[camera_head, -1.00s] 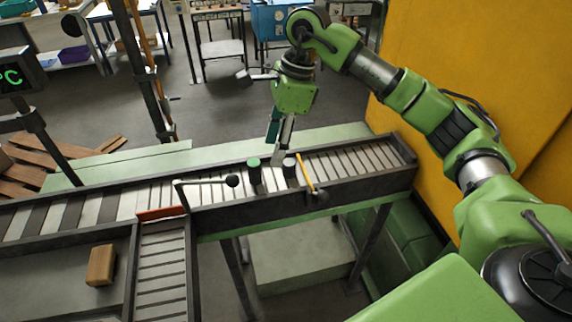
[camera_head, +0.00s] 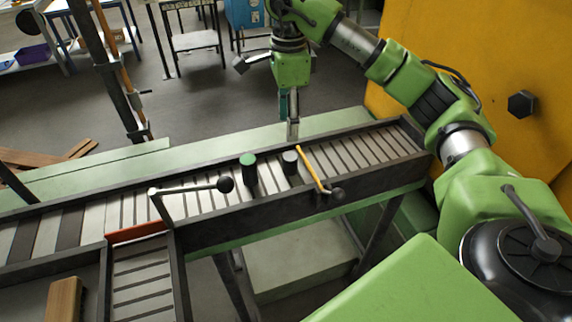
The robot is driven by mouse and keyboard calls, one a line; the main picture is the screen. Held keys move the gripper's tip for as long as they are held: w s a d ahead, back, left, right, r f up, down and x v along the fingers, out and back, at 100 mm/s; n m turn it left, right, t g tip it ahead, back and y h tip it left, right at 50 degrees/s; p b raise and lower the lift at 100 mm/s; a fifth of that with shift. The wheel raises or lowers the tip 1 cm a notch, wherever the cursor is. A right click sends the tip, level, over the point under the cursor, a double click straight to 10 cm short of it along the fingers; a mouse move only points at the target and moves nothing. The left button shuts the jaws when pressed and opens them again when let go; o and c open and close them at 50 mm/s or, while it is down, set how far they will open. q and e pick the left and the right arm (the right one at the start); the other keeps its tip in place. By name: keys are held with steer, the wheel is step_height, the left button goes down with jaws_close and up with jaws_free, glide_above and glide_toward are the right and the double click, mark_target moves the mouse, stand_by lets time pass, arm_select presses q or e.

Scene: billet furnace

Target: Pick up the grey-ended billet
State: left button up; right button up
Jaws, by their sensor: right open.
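The grey-ended billet (camera_head: 290,166) stands upright on the slatted conveyor (camera_head: 345,157), a dark short cylinder with a light grey top. A similar green-ended billet (camera_head: 249,172) stands to its left. My right gripper (camera_head: 290,135) hangs fingers down at the conveyor's far edge, in line with the grey-ended billet in the picture. It is open and apart from the billet, with nothing between its fingers. My left gripper is not in view.
A black-knobbed lever (camera_head: 200,188) and a yellow lever (camera_head: 315,172) stand at the conveyor's near rail, flanking the billets. A wooden block (camera_head: 64,301) lies lower left. A yellow wall (camera_head: 480,70) is at right.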

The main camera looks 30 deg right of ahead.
mark_target(290, 156)
steer(key=f, duration=0.2)
steer(key=f+p, duration=0.1)
steer(key=f, duration=0.3)
steer(key=shift+s+f+p, duration=0.3)
steer(key=shift+s+p, duration=0.1)
steer(key=shift+w+f, duration=0.1)
steer(key=shift+f, duration=0.25)
steer(key=shift+f+p, duration=0.45)
steer(key=f, duration=0.1)
steer(key=f+p, duration=0.2)
steer(key=f, duration=0.1)
steer(key=shift+s, duration=0.3)
steer(key=shift+w+f, duration=0.1)
steer(key=shift+f, duration=0.2)
jaws_close()
